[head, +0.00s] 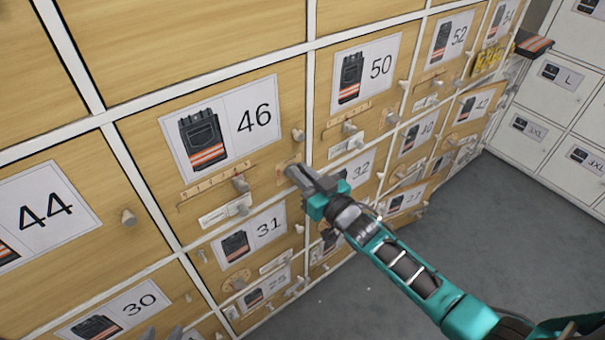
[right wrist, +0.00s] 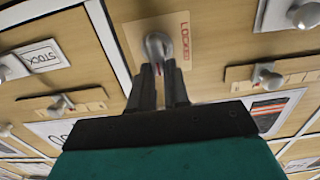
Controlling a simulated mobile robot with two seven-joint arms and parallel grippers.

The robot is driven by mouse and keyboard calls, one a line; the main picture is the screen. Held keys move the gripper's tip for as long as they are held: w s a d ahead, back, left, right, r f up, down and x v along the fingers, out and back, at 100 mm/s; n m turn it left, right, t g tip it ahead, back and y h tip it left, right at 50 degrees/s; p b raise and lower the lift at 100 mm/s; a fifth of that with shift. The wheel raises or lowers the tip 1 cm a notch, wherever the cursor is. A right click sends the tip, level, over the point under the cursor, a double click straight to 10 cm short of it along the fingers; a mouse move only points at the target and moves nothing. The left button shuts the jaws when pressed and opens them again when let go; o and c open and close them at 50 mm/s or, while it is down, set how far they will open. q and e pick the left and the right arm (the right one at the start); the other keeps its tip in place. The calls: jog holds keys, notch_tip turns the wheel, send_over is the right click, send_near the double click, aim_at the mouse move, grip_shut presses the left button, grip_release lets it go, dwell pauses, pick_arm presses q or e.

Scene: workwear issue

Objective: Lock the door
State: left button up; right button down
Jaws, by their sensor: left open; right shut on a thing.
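The door marked 46 (head: 270,150) is a wooden locker door, flush in its frame. At its right edge is a small light plate (head: 281,172) with a lock knob. In the right wrist view this plate (right wrist: 133,38) bears red lettering that reads LOCKED, and the grey metal knob (right wrist: 158,44) stands out from it beside the lettering. My right gripper (head: 295,174) is shut on the knob; its dark fingers (right wrist: 160,82) also show in the wrist view, hiding part of it.
Below the picture label on door 46 are a slider strip (head: 218,187) with a knob and a white tag. Neighbouring doors carry similar knobs close by. White lockers (head: 555,85) stand at the right, with grey floor (head: 440,260) free between.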

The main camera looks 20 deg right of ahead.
jog(key=shift+n, duration=0.3)
jog(key=n, duration=0.5)
jog(key=a+n, duration=0.1)
jog(key=n, duration=0.2)
jog(key=shift+s+a+f+b, duration=0.1)
jog(key=shift+s+f+b, duration=0.15)
jog(key=shift+f+b, duration=0.05)
jog(key=n+b, duration=0.1)
jog(key=n, duration=0.4)
jog(key=shift+a+f+n+b, duration=0.2)
jog(key=shift+f+n+b, duration=0.1)
jog(key=shift+f+b, duration=0.1)
jog(key=n, duration=0.1)
jog(key=n+b, duration=0.1)
jog(key=shift+s+f+n, duration=0.1)
jog(key=shift+f+n, duration=0.1)
jog(key=shift+n, duration=0.6)
jog(key=c, duration=1.1)
grip_release()
